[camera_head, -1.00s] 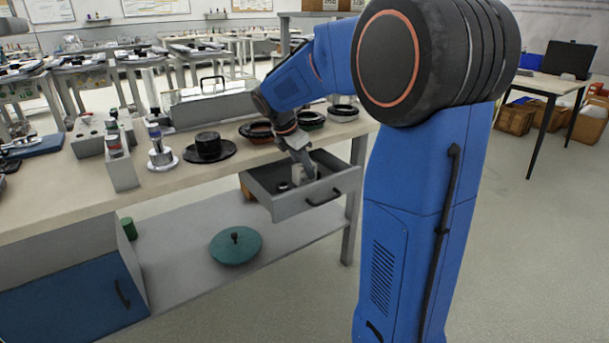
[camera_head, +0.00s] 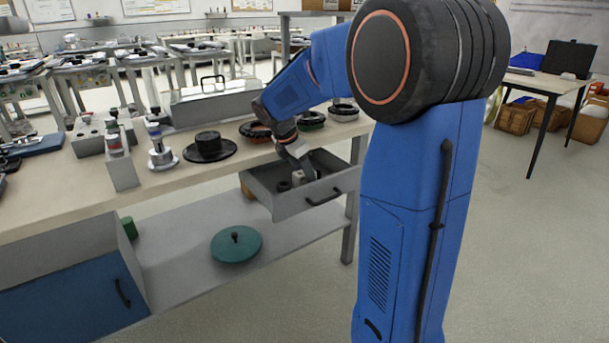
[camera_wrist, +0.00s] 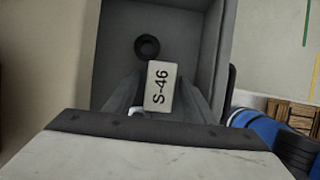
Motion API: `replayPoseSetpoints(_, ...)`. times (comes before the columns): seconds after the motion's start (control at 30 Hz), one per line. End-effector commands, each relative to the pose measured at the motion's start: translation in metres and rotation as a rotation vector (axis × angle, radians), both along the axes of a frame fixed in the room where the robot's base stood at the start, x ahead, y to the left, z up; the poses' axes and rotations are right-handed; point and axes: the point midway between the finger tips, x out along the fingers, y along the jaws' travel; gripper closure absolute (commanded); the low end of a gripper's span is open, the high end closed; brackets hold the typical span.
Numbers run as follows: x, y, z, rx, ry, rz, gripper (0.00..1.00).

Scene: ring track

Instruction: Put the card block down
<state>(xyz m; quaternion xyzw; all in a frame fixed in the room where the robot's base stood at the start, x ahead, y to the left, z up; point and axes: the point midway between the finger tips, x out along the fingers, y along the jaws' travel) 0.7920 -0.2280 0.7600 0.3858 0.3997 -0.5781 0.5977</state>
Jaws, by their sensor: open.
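The card block (camera_wrist: 160,86) is a pale block marked "S-46". In the wrist view it is between the two fingers of my gripper (camera_wrist: 160,100), over the inside of the open grey drawer (camera_wrist: 111,50). The fingers are spread, with one on each side of the block. I cannot tell whether either touches it. In the head view my gripper (camera_head: 304,168) reaches down into the drawer (camera_head: 292,205), and the block is small and hard to make out there. A dark ring (camera_wrist: 147,46) lies on the drawer floor beyond the block.
Black rings, a black stepped disc (camera_head: 208,147) and a grey toolbox (camera_head: 212,107) stand on the bench. A green round lid (camera_head: 236,245) lies on the lower shelf.

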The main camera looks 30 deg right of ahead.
Motion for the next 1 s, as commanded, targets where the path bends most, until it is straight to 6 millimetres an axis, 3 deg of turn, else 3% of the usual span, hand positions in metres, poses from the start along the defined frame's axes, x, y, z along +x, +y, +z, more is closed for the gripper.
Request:
replayPoseSetpoints(0.17, 0.001, 0.006, 0.016, 0.000, -0.003, 0.001, 0.50)
replayPoseSetpoints(0.63, -0.001, 0.038, 0.094, 0.000, -0.004, 0.002, 0.50)
replayPoseSetpoints(1.0, -0.003, 0.047, 0.113, 0.002, -0.004, -0.006, 0.50)
